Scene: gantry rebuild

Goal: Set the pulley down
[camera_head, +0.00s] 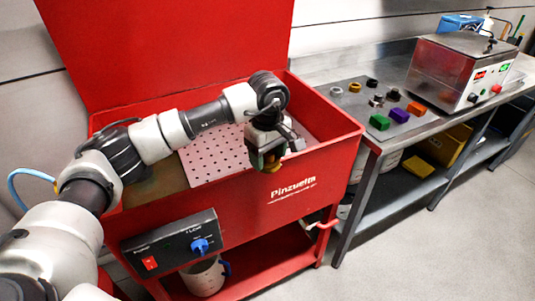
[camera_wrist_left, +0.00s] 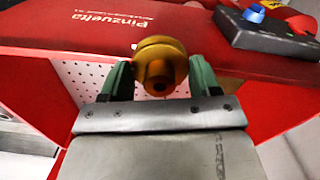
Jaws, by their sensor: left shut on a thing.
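The gold-coloured pulley (camera_wrist_left: 160,62) is held between the green fingertips of my left gripper (camera_wrist_left: 158,82) in the left wrist view. In the head view, my left gripper (camera_head: 267,158) hangs over the front rim of the red Pinzuetta basin (camera_head: 335,140). Only a small yellow bit of the pulley (camera_head: 272,168) shows there, below the fingers; the rest is hidden. The pulley is apart from any surface, as far as I can tell. My right gripper does not show.
A perforated tray (camera_head: 215,158) lies inside the basin, under its raised red lid (camera_head: 170,45). To the right, a steel bench (camera_head: 345,118) carries coloured blocks, several small rings and a metal box machine (camera_head: 450,75). A control box (camera_head: 170,243) is on the basin front.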

